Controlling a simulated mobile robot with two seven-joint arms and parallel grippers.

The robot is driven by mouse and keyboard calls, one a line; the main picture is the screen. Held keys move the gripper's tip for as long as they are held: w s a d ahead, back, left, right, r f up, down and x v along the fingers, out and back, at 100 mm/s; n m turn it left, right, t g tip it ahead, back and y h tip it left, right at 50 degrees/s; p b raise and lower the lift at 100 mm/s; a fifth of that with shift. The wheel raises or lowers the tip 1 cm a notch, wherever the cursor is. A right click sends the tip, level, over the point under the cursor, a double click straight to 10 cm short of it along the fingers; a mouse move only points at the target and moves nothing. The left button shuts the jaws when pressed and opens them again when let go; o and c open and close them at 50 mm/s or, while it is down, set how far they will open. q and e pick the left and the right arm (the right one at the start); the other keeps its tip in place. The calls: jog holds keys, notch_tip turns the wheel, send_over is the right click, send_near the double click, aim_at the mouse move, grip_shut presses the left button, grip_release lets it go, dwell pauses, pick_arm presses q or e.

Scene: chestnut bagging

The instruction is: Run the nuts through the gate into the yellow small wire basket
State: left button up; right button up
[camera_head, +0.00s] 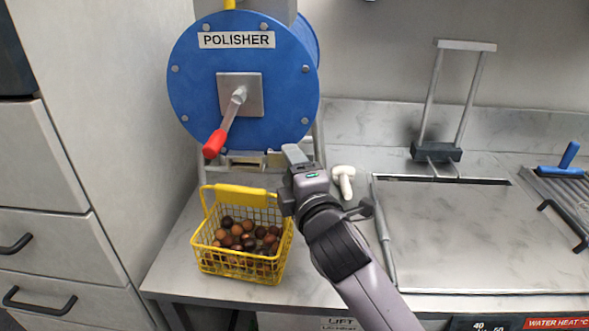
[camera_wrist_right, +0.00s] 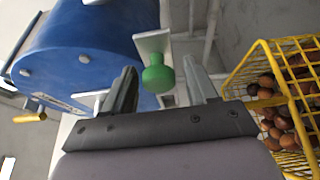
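The yellow small wire basket (camera_head: 205,262) stands upright on the counter below the blue polisher drum (camera_head: 185,95). Several brown nuts (camera_head: 240,236) lie in it; basket (camera_wrist_right: 262,62) and nuts (camera_wrist_right: 280,125) also show in the right wrist view. My right gripper (camera_head: 296,157) is under the drum, just behind and right of the basket. In the right wrist view its two fingers (camera_wrist_right: 160,72) are apart, with a green knob (camera_wrist_right: 158,76) on a pale plate (camera_wrist_right: 150,43) between them. I cannot tell whether they touch it. The head view hides this knob. My left gripper is not in view.
A red-handled crank (camera_head: 214,144) sticks out of the drum front. A white knobbed object (camera_head: 343,178) lies right of my right gripper. A flat lidded unit (camera_head: 450,235) with an upright metal handle fills the right counter. Drawers (camera_head: 45,245) stand at left.

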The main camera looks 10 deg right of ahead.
jog(key=shift+s+d, duration=0.1)
jog(key=shift+s, duration=0.05)
jog(key=s, duration=0.6)
jog(key=shift+s+d+b, duration=0.3)
jog(key=shift+s+d, duration=0.05)
jog(key=shift+s, duration=0.05)
